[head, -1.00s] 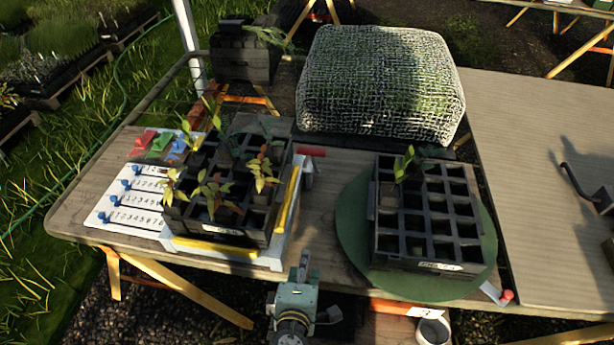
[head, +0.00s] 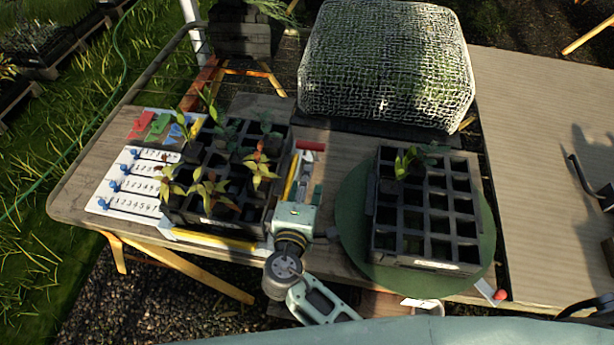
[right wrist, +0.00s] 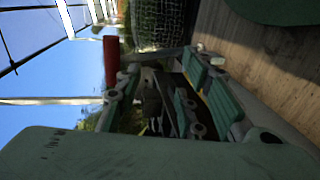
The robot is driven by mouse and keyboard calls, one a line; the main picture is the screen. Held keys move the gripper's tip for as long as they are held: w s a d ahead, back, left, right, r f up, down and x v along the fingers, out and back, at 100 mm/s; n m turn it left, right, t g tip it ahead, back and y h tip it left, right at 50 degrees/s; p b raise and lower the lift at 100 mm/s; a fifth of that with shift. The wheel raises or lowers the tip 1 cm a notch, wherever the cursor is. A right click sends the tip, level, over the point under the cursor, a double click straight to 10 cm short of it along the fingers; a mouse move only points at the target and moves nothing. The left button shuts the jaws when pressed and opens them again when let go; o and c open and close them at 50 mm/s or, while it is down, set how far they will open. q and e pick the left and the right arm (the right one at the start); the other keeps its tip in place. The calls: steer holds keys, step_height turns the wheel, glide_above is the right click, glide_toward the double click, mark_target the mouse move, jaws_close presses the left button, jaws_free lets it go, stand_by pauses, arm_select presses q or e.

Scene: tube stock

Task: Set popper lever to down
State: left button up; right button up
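The popper's red lever handle (head: 310,146) shows at the back right corner of the white popper frame (head: 270,243). I cannot tell whether the lever is up or down. A dark cell tray (head: 172,216) with several seedlings sits in the frame. My right gripper (head: 307,182) is beside the frame's right side, in front of the handle and apart from it. In the right wrist view its fingers (right wrist: 160,100) are spread with nothing seen between them, and the red handle (right wrist: 111,62) shows beyond the left finger. My left gripper is not in view.
A second dark tray (head: 425,262) stands on a round green turntable (head: 352,225) to the right. A mesh-covered block (head: 385,75) is behind. A white numbered board (head: 130,185) with blue sliders lies left. The right-hand tabletop (head: 530,170) is mostly clear.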

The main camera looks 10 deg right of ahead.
steer(key=shift+w+d+f, duration=0.1)
steer(key=shift+w+d, duration=0.05)
steer(key=shift+w, duration=0.3)
steer(key=shift+s, duration=0.1)
steer(key=shift+c, duration=0.5)
jaws_close()
